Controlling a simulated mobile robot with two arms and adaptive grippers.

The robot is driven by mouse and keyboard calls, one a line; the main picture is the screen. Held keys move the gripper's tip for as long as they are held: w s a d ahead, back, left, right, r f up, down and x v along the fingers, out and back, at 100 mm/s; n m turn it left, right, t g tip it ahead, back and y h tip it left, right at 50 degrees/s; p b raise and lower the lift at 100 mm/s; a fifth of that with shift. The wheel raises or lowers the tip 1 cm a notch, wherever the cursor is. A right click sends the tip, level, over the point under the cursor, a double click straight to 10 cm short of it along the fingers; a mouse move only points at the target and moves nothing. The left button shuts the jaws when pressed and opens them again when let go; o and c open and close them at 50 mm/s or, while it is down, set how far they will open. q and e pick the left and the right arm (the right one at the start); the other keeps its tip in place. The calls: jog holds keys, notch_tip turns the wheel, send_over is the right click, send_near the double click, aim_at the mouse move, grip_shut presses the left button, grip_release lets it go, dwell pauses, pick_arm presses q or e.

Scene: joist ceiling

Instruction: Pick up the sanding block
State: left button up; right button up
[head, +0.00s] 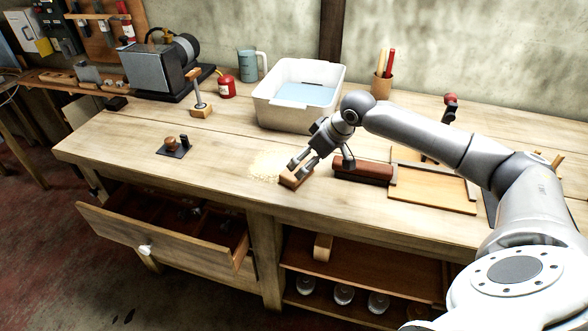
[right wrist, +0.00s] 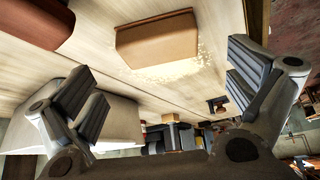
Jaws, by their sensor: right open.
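The sanding block (head: 294,179), a small brown block, lies on the workbench near its front edge, beside a patch of pale sawdust (head: 266,166). My right gripper (head: 299,166) is open, pointing down at the block, with its fingertips very close to it in the head view. In the right wrist view, the block (right wrist: 157,42) shows beyond the two spread fingers, roughly midway between them, and the gripper is empty. Whether the fingers touch the block cannot be told. My left gripper is not in view.
A dark red-brown roll-shaped piece (head: 362,171) lies just right of the block, by a wooden board (head: 432,190). A white tub (head: 299,94) stands behind. A small black-based tool (head: 174,147) sits left. An open drawer (head: 160,230) juts out below the bench top.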

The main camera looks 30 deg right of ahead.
aim_at(297, 168)
jog(key=p+x, duration=0.1)
jog(key=x, duration=0.2)
jog(key=p+x, duration=0.1)
jog(key=x, duration=0.3)
jog(key=shift+w+r, duration=0.15)
jog(key=shift+w, duration=0.15)
jog(key=shift+w+a+f, duration=0.15)
jog(key=shift+w+f, duration=0.15)
jog(key=shift+f, duration=0.25)
jog(key=shift+s+r, duration=0.1)
jog(key=c, duration=0.7)
jog(key=shift+c, duration=0.5)
